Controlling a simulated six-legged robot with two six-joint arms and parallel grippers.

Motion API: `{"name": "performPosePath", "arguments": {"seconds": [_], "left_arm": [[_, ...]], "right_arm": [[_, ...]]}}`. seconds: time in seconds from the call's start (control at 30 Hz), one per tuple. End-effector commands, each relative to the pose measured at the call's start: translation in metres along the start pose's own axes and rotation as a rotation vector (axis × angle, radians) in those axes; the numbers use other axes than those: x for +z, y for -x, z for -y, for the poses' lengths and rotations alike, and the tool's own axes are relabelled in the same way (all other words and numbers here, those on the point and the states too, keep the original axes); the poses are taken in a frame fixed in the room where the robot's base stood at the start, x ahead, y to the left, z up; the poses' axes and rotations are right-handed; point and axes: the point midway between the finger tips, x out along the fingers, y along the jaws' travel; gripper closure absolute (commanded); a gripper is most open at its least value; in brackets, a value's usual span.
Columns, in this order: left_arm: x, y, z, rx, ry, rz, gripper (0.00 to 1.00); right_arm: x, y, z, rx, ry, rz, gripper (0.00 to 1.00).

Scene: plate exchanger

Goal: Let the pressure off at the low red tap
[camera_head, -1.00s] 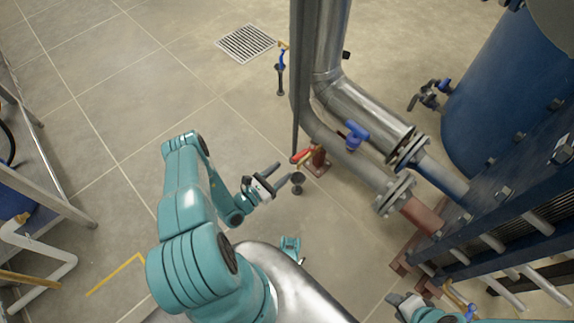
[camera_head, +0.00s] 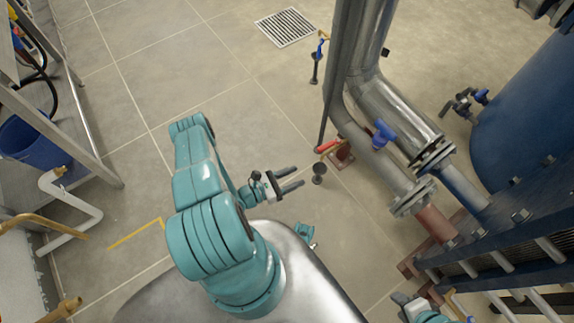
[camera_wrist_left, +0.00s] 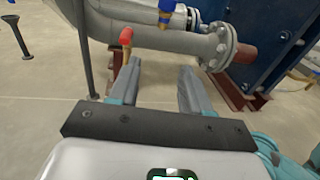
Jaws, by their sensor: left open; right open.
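The low red tap (camera_head: 327,146) has a red lever on a brass body, low beside the grey pipe near a red-brown foot. It also shows in the left wrist view (camera_wrist_left: 126,37), upper left of centre, beyond the left fingertip. A dark funnel-shaped drain cup (camera_head: 319,170) stands on the floor below it. My left gripper (camera_head: 300,179) is open and empty, left of and short of the tap, apart from it. In the left wrist view its two fingers (camera_wrist_left: 160,66) point toward the pipe. My right gripper (camera_head: 402,299) is at the bottom edge, partly cut off.
A blue-handled valve (camera_head: 383,132) sits on the pipe above the tap. A thin grey post (camera_head: 328,95) stands close to the tap. A blue plate exchanger (camera_head: 500,225) fills the right. Another small blue tap (camera_head: 320,47) stands near the floor grate (camera_head: 286,27).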

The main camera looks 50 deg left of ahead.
Motion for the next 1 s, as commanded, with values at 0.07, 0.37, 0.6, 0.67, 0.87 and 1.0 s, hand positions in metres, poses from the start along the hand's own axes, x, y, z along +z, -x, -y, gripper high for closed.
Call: {"name": "performPosePath", "arguments": {"seconds": [0.07, 0.37, 0.6, 0.67, 0.87, 1.0], "left_arm": [[0.007, -0.004, 0.008, -0.041, 0.005, -0.007, 0.52], [0.025, -0.016, 0.040, -0.195, 0.015, -0.036, 0.52], [0.039, -0.022, 0.065, -0.318, 0.017, -0.062, 0.52], [0.042, -0.023, 0.071, -0.346, 0.016, -0.069, 0.52], [0.056, -0.024, 0.095, -0.461, 0.008, -0.094, 0.52], [0.064, -0.024, 0.110, -0.539, -0.001, -0.113, 0.52]], "right_arm": [[0.000, 0.005, 0.002, 0.000, 0.000, 0.000, 0.57], [-0.001, 0.017, 0.006, 0.000, 0.000, 0.000, 0.57], [-0.001, 0.026, 0.009, 0.000, 0.000, 0.000, 0.57], [-0.001, 0.029, 0.010, 0.000, 0.000, 0.000, 0.57], [-0.002, 0.038, 0.013, 0.000, 0.000, 0.000, 0.57], [-0.002, 0.044, 0.016, 0.000, 0.000, 0.000, 0.57]]}}
